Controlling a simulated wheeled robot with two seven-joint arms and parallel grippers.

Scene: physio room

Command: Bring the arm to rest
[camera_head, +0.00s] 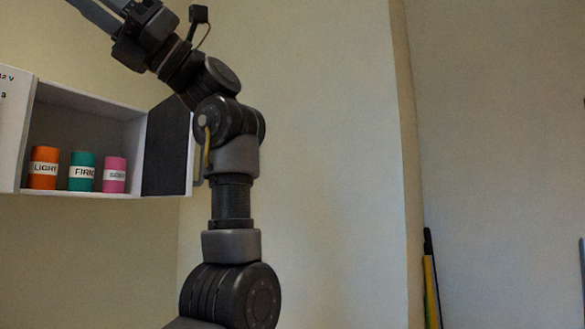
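One arm of mine, taken as the left, rises from the bottom left of centre and bends up to the upper left. Its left gripper (98,10) is high at the top left edge, above the wall cabinet (88,98). The two fingers show apart with a gap between them, and their tips run out of the picture. I see nothing held between the visible parts of the fingers. My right gripper is not in view.
The cabinet is open and holds an orange can (43,168), a teal can (82,172) and a pink can (115,175). A dark panel (166,150) is at its right, close behind my arm in the picture. Thin poles (430,280) stand by the wall corner.

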